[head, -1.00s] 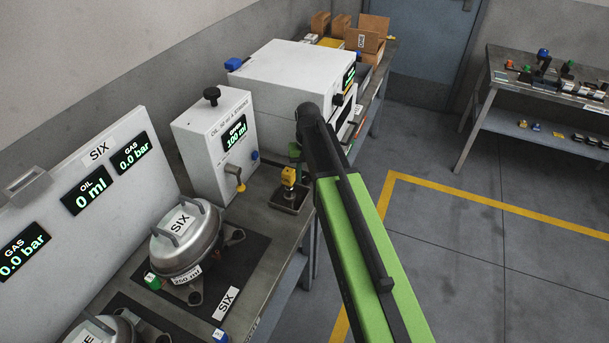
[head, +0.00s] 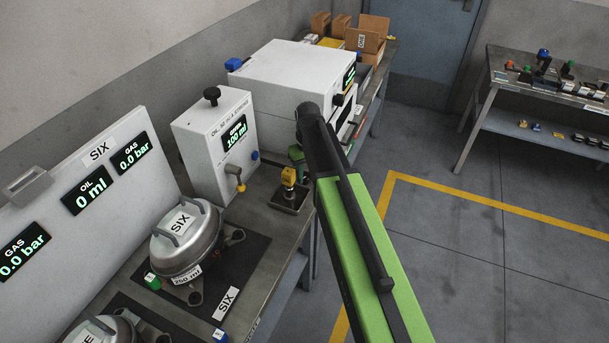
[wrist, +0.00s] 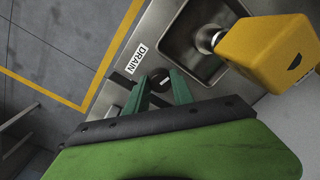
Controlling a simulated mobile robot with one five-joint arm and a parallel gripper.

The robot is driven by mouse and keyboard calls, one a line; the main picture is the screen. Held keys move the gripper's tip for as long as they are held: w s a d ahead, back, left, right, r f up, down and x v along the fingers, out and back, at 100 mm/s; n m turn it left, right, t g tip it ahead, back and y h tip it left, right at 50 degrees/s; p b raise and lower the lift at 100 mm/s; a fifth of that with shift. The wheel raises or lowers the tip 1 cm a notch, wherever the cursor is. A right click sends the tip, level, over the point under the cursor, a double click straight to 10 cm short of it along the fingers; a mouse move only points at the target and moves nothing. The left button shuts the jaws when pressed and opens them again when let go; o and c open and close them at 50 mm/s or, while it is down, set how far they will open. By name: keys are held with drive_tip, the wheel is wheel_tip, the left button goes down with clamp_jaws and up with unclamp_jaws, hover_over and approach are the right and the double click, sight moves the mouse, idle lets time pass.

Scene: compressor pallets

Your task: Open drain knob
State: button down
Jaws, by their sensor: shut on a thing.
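A small dark round knob (wrist: 160,80) sits beside the white DRAIN label (wrist: 137,57) in the wrist view. My gripper (wrist: 157,82) has its two green fingers on either side of the knob and is shut on it. In the head view my green gripper (head: 297,154) is at the bench edge, mostly behind my arm, and the knob is hidden there. A metal drain basin (wrist: 175,45) lies next to the label; it also shows in the head view (head: 291,209).
A yellow block-shaped fitting (wrist: 265,50) on a metal stem stands at the basin, close to my gripper. A white oil dispenser box (head: 205,150) and a silver compressor (head: 185,240) stand to the left. Floor right of the bench is clear.

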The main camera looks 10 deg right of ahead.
sight(306, 176)
drive_tip(key=shift+w, duration=0.15)
drive_tip(key=c, duration=1.4)
unclamp_jaws()
drive_tip(key=shift+o, duration=0.2)
wheel_tip(306, 176, up, 8)
drive_tip(key=p, duration=0.8)
drive_tip(key=shift+d, duration=0.1)
